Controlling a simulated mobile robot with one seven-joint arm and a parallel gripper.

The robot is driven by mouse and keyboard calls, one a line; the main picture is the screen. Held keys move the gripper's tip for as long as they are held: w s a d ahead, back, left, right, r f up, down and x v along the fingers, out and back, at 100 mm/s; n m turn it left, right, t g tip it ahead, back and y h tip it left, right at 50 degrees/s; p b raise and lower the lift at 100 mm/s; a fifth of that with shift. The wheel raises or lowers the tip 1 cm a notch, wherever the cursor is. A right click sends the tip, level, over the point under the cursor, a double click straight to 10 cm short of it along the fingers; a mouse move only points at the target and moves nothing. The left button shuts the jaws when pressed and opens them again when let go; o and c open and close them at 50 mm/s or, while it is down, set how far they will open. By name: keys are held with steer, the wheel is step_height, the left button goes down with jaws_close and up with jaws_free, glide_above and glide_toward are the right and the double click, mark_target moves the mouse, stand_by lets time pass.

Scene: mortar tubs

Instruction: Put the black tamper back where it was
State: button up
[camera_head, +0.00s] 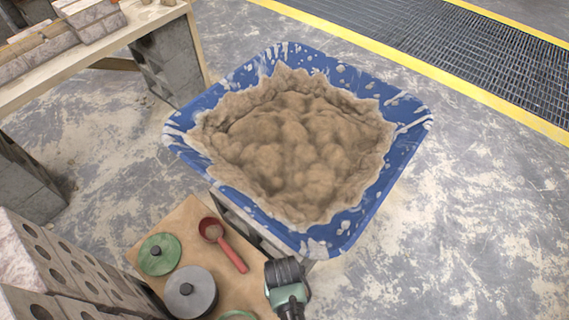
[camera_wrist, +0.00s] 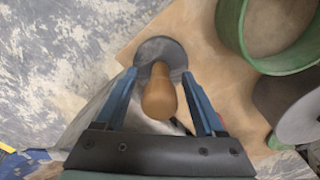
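The tamper shows in the wrist view, with a round wooden handle (camera_wrist: 158,98) and a dark grey disc base (camera_wrist: 155,48). It stands on the tan board (camera_wrist: 190,22), near the board's edge. My gripper (camera_wrist: 160,75) has its two blue fingers apart, one on each side of the handle, with gaps visible between fingers and wood. In the head view my wrist (camera_head: 287,285) is at the bottom centre and the tamper cannot be made out there.
A blue tub (camera_head: 375,210) of mortar stands just beyond my gripper. The board (camera_head: 183,217) also bears a red scoop (camera_head: 233,252), a green lid-like disc (camera_head: 160,254) and a grey round piece (camera_head: 191,292). A green ring-shaped rim (camera_wrist: 232,30) is close right. Bricks (camera_head: 45,260) stand at left.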

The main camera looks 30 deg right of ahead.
step_height(320, 180, up, 12)
steer(key=p, duration=0.4)
steer(key=shift+a+r, duration=0.1)
steer(key=shift+r, duration=0.05)
steer(key=w+r+n+t+h, duration=0.2)
steer(key=w+r+t, duration=0.7)
steer(key=w+r, duration=1.25)
steer(key=w+a+r+t, duration=0.1)
steer(key=w+r+t, duration=0.15)
steer(key=r, duration=0.55)
steer(key=w+a+r+t, duration=0.1)
steer(key=w+r+t, duration=0.15)
steer(key=r, duration=0.65)
steer(key=s+a+r+n+t, duration=0.25)
steer(key=r+t, duration=0.35)
steer(key=r, duration=1.1)
steer(key=s+a+r+t+y, duration=0.1)
steer(key=s+a+r+t, duration=0.1)
steer(key=s+r, duration=0.4)
steer(key=s+a+r+t+y, duration=0.1)
steer(key=s+r+t, duration=0.4)
steer(key=r, duration=0.8)
steer(key=shift+s+a+t, duration=0.3)
steer(key=shift+s+a, duration=0.6)
steer(key=shift+s, duration=0.1)
steer(key=shift+r+n, duration=0.15)
steer(key=shift+n, duration=0.1)
